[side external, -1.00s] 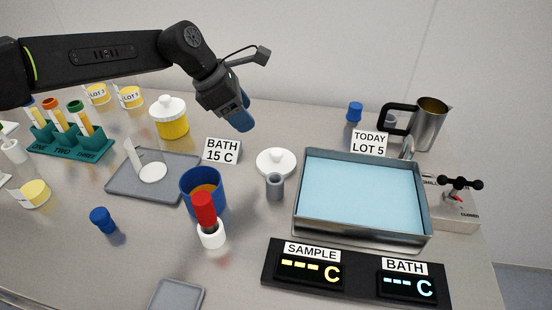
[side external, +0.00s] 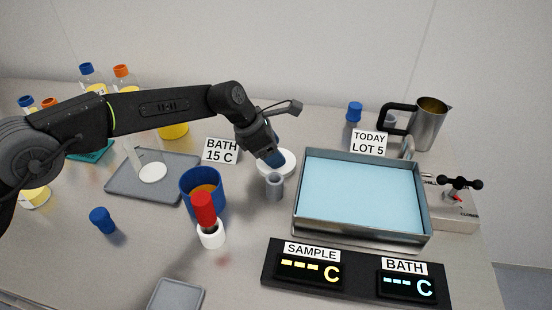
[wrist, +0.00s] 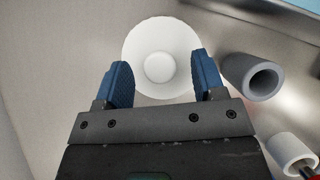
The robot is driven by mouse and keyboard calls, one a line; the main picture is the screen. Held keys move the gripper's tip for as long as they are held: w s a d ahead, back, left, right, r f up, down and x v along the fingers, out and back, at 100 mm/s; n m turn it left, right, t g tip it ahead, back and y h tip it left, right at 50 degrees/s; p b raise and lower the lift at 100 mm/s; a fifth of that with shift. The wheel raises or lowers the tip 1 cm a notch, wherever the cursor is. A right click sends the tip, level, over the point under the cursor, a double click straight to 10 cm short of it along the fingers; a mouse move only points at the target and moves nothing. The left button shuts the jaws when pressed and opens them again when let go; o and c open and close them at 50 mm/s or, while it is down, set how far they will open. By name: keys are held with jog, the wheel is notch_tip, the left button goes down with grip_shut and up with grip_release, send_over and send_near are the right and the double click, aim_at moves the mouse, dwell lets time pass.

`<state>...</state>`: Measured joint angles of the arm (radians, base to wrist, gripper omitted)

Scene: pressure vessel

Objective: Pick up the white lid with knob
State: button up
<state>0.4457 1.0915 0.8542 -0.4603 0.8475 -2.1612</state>
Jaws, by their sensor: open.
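The white lid with knob (side external: 289,160) lies on the table, left of the water bath and just behind the small grey cylinder. My gripper (side external: 275,162) is over it and hides part of it, including the knob, in the side external view. In the wrist view the round lid (wrist: 143,50) and its central knob (wrist: 159,67) show fully ahead of my open blue fingers (wrist: 160,82). The knob lies roughly midway between the fingertips. I see nothing held. I cannot tell the exact height of the fingers above the lid.
A grey hollow cylinder (side external: 274,188) stands close to the lid; it also shows in the wrist view (wrist: 253,77). The steel bath (side external: 297,215) is to the right. The "BATH 15 C" sign (side external: 221,151) and a blue cup (side external: 188,190) are to the left.

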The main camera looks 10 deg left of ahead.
jog(key=shift+w+d+f, duration=0.1)
jog(key=shift+d+f, duration=0.05)
jog(key=shift+f, duration=0.2)
jog(key=shift+c, duration=0.2)
jog(key=c, duration=1)
jog(key=shift+o, duration=0.2)
jog(key=shift+r, duration=0.15)
